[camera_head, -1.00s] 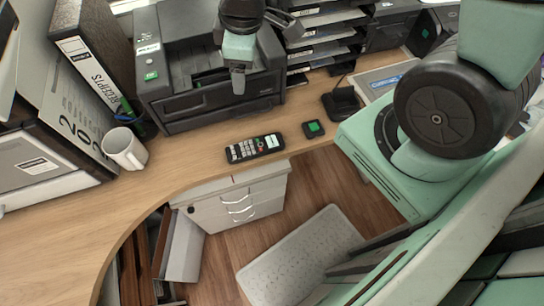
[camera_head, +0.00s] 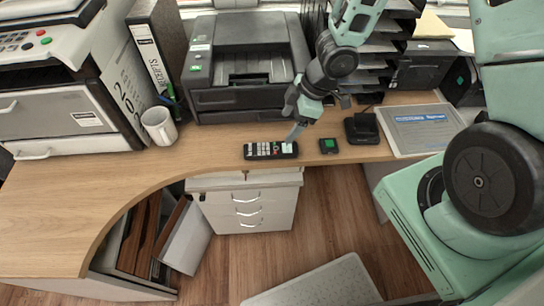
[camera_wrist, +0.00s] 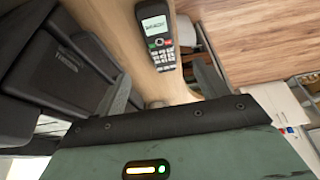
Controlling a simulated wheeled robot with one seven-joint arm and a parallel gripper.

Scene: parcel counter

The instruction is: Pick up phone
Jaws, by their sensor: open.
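The phone (camera_head: 268,150) is a black handset with a light keypad and small screen, lying flat on the wooden desk near its front edge. I cannot tell whether a finger touches the phone.
A small black box with a green top (camera_head: 328,146) and a black phone cradle (camera_head: 362,128) stand to the right. A black printer (camera_head: 248,75) stands behind. A white mug (camera_head: 158,127) is at the left. The desk (camera_head: 120,185) is clear at front left.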

